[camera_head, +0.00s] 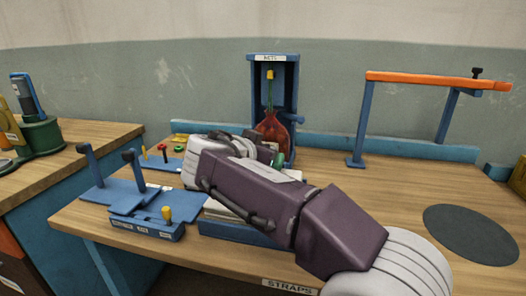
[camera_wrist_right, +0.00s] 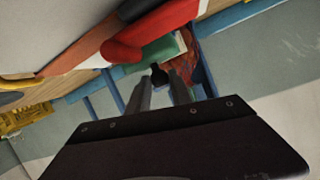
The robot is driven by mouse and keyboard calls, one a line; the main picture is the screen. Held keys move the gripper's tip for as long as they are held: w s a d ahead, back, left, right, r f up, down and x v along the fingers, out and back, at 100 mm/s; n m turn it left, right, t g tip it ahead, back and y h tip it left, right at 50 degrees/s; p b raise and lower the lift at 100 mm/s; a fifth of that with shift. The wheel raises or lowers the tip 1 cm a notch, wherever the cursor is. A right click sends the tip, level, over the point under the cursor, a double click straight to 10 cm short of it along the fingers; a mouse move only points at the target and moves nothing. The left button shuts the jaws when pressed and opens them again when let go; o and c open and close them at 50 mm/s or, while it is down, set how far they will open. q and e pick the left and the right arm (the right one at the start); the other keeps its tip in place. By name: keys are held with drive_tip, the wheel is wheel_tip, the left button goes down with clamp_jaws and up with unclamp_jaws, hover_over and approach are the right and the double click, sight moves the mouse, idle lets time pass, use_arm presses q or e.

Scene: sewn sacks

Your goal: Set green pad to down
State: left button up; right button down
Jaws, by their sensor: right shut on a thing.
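A green pad (camera_wrist_right: 165,50) shows in the right wrist view, just beyond my fingertips. Only a sliver of green (camera_head: 279,160) shows beside my arm in the head view. My right gripper (camera_wrist_right: 161,82) points toward the pad, with its fingers close together around a small dark knob (camera_wrist_right: 158,72). The knob's link to the green pad is too small to make out. In the head view my right arm reaches in from the lower right and hides the fingers and most of the pad's area. My left gripper is not in view.
A blue stand (camera_head: 287,75) with a red bag (camera_head: 273,131) rises behind my right arm. Black-knobbed levers (camera_head: 130,170) and small coloured knobs (camera_head: 163,150) are on the left. An orange bar (camera_head: 425,79) spans blue posts on the right. Bare wood surrounds a dark disc (camera_head: 470,234).

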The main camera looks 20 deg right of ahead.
drive_tip(key=c, duration=1.2)
unclamp_jaws()
drive_tip(key=shift+d+f, duration=0.1)
drive_tip(key=shift+f, duration=0.15)
drive_tip(key=shift+o, duration=0.2)
drive_tip(key=shift+r, duration=0.1)
drive_tip(key=shift+s+a+r, duration=0.15)
drive_tip(key=shift+a, duration=0.1)
drive_tip(key=p+v, duration=0.1)
drive_tip(key=v, duration=0.7)
drive_tip(key=shift+p, duration=0.3)
drive_tip(key=shift+s+a, duration=0.15)
drive_tip(key=shift+s, duration=0.05)
